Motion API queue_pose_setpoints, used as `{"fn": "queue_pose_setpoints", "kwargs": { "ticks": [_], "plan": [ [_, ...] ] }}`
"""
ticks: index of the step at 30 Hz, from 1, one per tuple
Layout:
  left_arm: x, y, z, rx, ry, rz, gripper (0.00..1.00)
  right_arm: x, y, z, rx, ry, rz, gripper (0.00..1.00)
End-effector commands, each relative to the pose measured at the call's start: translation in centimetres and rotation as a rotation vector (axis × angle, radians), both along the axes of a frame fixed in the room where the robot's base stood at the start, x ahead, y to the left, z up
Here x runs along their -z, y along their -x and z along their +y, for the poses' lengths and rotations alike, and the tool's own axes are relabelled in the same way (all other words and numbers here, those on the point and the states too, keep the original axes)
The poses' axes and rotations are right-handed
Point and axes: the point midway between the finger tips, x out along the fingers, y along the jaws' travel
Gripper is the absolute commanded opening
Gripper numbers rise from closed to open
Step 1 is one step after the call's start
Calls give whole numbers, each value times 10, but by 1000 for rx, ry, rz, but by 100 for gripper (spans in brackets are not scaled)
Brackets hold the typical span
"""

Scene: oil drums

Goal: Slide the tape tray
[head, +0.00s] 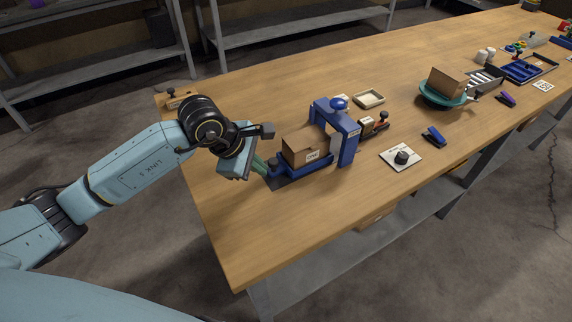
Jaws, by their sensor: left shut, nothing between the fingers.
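The tape tray (318,166) is a blue tray on a dark base on the wooden table, left of the middle of the head view. A brown cardboard box (297,150) with a white label sits in it. A blue arch-shaped frame (347,148) with a round blue top stands over its right end. My left gripper (265,172) is shut and empty at the tray's left end, by a dark knob; I cannot tell whether it touches. The wrist hides part of that end. My right gripper is out of view.
A beige dish (369,99) lies behind the frame. A white plate with a black knob (401,157) and a blue stapler-like item (433,136) lie to the right. A teal turntable (444,100) holds another box. The table's near left corner is clear.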

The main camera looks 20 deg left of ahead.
Motion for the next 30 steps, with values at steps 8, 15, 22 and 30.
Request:
{"fn": "queue_pose_setpoints", "kwargs": {
  "ticks": [8, 15, 22, 30],
  "plan": [
    [0, -8, -7, 0, 3, -2, 0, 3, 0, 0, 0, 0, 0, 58],
    [0, -15, -12, 0, 2, -2, 0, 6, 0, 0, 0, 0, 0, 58],
    [-1, -21, -18, 1, 1, -3, 0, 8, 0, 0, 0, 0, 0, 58],
    [0, -28, -24, 1, 1, -2, 0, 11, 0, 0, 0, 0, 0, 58]
  ]
}}
